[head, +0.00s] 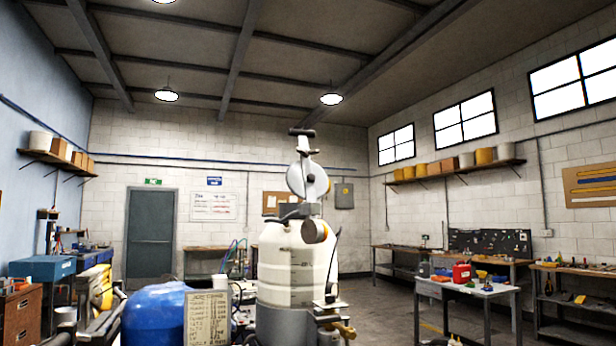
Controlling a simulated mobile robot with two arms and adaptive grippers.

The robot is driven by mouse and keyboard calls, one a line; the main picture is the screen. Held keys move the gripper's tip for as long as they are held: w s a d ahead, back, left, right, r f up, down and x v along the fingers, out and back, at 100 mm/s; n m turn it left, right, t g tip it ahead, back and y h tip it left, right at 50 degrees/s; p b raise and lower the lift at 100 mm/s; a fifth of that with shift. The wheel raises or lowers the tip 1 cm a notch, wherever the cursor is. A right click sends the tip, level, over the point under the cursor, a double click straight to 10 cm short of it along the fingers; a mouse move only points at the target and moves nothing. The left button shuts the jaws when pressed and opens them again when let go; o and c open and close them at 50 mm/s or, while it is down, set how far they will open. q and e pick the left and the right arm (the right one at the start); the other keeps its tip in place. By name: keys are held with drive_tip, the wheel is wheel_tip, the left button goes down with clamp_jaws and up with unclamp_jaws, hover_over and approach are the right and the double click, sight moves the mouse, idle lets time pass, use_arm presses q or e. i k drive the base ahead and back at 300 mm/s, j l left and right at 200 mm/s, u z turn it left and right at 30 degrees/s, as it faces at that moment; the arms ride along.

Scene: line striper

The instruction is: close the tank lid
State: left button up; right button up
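The striper's white ribbed tank (291,262) stands upright near the middle of the head view, with a grey lower part. Above its top a round pale disc (308,178) stands on edge, raised from the tank; it looks like the lid, swung up. Dark hinge-like or clamp parts (292,211) sit between the disc and the tank top. A smaller brown round knob (315,231) is at the tank's upper right. A dark T-shaped handle (302,133) rises above the disc. The tank's opening is not visible from here. Neither of my grippers shows in this view.
A blue rounded body (155,315) and a printed label plate (207,318) are left of the tank. A white-topped table (468,289) with a red can (462,273) stands at the right. Benches line the walls. Open floor (388,318) lies right of the tank.

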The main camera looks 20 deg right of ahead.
sight(306, 180)
drive_tip(key=i+l+u, duration=0.25)
drive_tip(key=i+l, duration=0.5)
